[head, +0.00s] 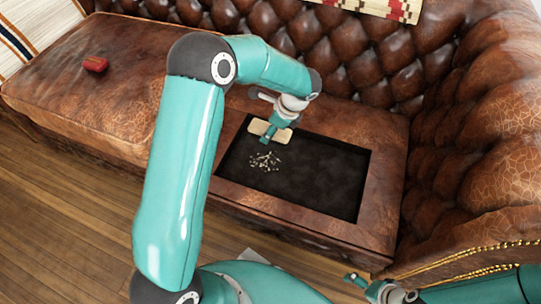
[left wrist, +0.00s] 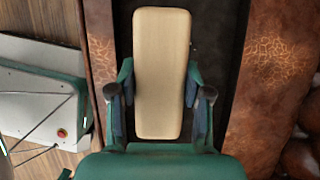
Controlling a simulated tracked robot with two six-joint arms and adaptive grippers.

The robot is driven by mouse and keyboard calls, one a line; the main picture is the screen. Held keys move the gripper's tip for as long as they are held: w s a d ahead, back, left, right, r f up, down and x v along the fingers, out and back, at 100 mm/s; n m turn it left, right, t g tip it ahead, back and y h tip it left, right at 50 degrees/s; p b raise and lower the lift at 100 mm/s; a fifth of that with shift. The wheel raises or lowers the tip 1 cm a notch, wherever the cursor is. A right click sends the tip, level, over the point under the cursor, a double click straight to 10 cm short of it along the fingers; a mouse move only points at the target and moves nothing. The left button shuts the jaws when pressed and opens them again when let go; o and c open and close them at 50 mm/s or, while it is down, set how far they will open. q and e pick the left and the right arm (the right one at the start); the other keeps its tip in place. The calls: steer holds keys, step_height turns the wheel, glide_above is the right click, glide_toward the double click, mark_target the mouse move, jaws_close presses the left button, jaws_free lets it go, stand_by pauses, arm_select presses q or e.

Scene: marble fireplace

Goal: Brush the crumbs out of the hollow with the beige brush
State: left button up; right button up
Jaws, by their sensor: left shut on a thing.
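The hollow (head: 325,180) is a dark rectangular recess in the brown leather sofa seat. A small heap of pale crumbs (head: 265,161) lies on its floor, in the left part. My left gripper (head: 272,132) is at the hollow's far left end, shut on the beige brush (head: 284,136), just behind the crumbs. In the left wrist view the brush (left wrist: 161,72) is a long beige block between the two fingers (left wrist: 160,92); its underside is hidden. I cannot tell whether it touches the floor. My right gripper (head: 358,281) is low at the bottom right, small and partly seen.
The leather rim (head: 300,222) surrounds the hollow. The tufted sofa back (head: 370,75) rises behind and the armrest (head: 490,140) stands at the right. A small red object (head: 95,64) lies on the left seat. The hollow's right part is clear. Wooden floor (head: 70,215) lies in front.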

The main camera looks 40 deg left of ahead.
arm_select(q)
step_height(320, 180, down, 11)
steer(key=m+t+b, duration=0.1)
steer(key=m+b, duration=0.2)
steer(key=b, duration=0.4)
steer(key=shift+s+a+m+t, duration=0.15)
steer(key=shift+a+m+t, duration=0.1)
steer(key=shift+m+t, duration=0.15)
arm_select(e)
step_height(320, 180, down, 9)
arm_select(q)
steer(key=shift+r, duration=0.1)
arm_select(e)
steer(key=shift+r, duration=0.1)
